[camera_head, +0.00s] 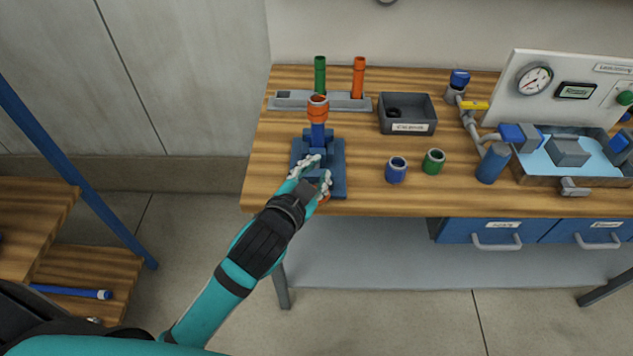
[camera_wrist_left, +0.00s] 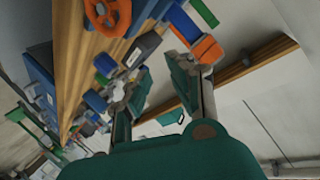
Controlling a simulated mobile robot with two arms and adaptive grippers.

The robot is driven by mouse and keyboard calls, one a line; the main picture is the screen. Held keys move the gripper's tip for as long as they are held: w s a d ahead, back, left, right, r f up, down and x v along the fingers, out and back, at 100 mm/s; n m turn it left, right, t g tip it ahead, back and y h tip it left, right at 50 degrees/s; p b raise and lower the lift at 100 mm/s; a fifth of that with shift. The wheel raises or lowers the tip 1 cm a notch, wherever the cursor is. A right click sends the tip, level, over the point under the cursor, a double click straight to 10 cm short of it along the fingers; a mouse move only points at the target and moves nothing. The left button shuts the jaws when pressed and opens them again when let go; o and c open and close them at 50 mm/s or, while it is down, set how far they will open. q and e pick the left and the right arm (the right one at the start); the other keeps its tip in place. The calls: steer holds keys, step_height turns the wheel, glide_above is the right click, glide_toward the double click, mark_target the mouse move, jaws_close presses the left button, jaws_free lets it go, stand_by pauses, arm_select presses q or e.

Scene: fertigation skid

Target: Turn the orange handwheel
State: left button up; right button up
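The orange handwheel (camera_wrist_left: 124,18) shows at the top left of the left wrist view, partly cut off by the frame edge. In the head view only a sliver of orange (camera_head: 325,199) shows beside my left gripper (camera_head: 314,176), which hides most of that spot. The gripper is at the front of a blue stand (camera_head: 336,160) with an upright pipe and an orange collar (camera_head: 317,108). In the left wrist view my gripper (camera_wrist_left: 163,62) has its fingers spread with nothing seen held between them. The handwheel lies outside the fingers. My right gripper is not in view.
A grey rack (camera_head: 290,101) holds a green and an orange tube. A grey bin (camera_head: 407,113), a blue cup (camera_head: 396,171) and a green cup (camera_head: 433,162) stand to the right. Farther right are pipework, a gauge panel (camera_head: 510,95) and a water tray.

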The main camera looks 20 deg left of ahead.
arm_select(q)
steer(key=w+d+r+m+t+h, duration=0.2)
steer(key=d+r+m, duration=0.1)
steer(key=r, duration=0.3)
steer(key=w+d+r+m+t+h, duration=0.2)
steer(key=d+r+t+h, duration=0.1)
steer(key=r, duration=0.4)
steer(key=s+d+r+m+g+h, duration=0.3)
steer(key=s+d+r+m+h, duration=0.1)
steer(key=d+r+m+h, duration=0.75)
steer(key=s+d+f+m+g+h, duration=0.2)
steer(key=s+d+m+g+h, duration=0.35)
steer(key=m+g, duration=1.15)
steer(key=m+y, duration=1.1)
steer(key=y, duration=1.2)
glide_toward(316, 185)
steer(key=shift+n, duration=0.25)
step_height(316, 185, down, 9)
steer(key=p, duration=0.3)
steer(key=shift+s+d+f+p, duration=0.15)
steer(key=shift+s+p, duration=0.05)
steer(key=shift+p, duration=0.2)
steer(key=shift+f, duration=0.15)
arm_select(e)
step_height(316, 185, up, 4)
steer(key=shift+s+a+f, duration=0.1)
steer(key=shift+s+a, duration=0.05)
